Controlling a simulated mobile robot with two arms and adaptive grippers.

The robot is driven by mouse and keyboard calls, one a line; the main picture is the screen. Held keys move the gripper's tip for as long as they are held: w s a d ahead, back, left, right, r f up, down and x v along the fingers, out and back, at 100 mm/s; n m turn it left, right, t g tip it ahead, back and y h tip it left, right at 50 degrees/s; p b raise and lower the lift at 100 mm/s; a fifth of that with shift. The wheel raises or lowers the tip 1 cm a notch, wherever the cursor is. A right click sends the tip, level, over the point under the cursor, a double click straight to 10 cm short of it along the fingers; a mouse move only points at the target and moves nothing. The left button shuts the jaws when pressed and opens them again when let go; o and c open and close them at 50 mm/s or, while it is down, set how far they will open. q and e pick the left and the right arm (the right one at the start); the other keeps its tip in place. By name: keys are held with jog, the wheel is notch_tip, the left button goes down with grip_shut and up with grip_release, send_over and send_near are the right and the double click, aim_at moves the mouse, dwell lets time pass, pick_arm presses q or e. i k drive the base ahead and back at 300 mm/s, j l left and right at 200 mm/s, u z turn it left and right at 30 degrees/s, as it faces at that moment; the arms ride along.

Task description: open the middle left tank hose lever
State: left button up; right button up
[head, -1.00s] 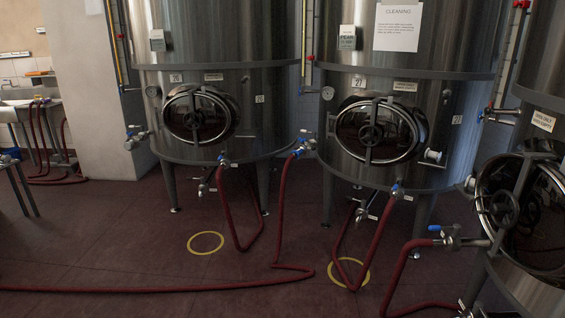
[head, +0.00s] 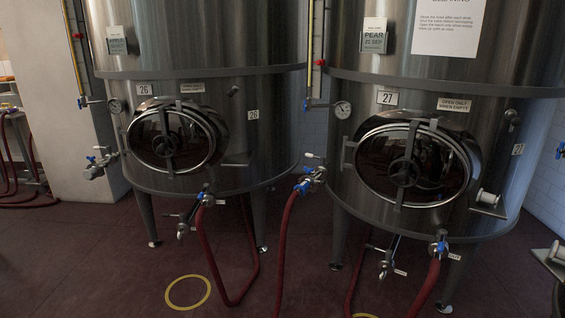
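Two steel tanks stand ahead in the head view: tank 26 (head: 210,100) on the left and tank 27 (head: 400,95) on the right. A valve with a blue lever (head: 205,197) sits low on the front of tank 26, with a red hose (head: 212,262) hanging from it. Another blue-handled valve (head: 308,182) sits at the left side of tank 27, with a red hose (head: 283,245) running down. A third blue lever (head: 438,246) is low on tank 27, with a hose below it. I cannot tell each lever's open or shut state. Neither gripper is in view.
Yellow rings (head: 188,292) mark the dark red floor. Tank legs (head: 147,218) and looping hoses stand in front. A side valve (head: 98,162) juts from tank 26 at left. The floor (head: 80,270) at the lower left is clear.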

aim_at(314, 156)
jog(key=i, duration=1.6)
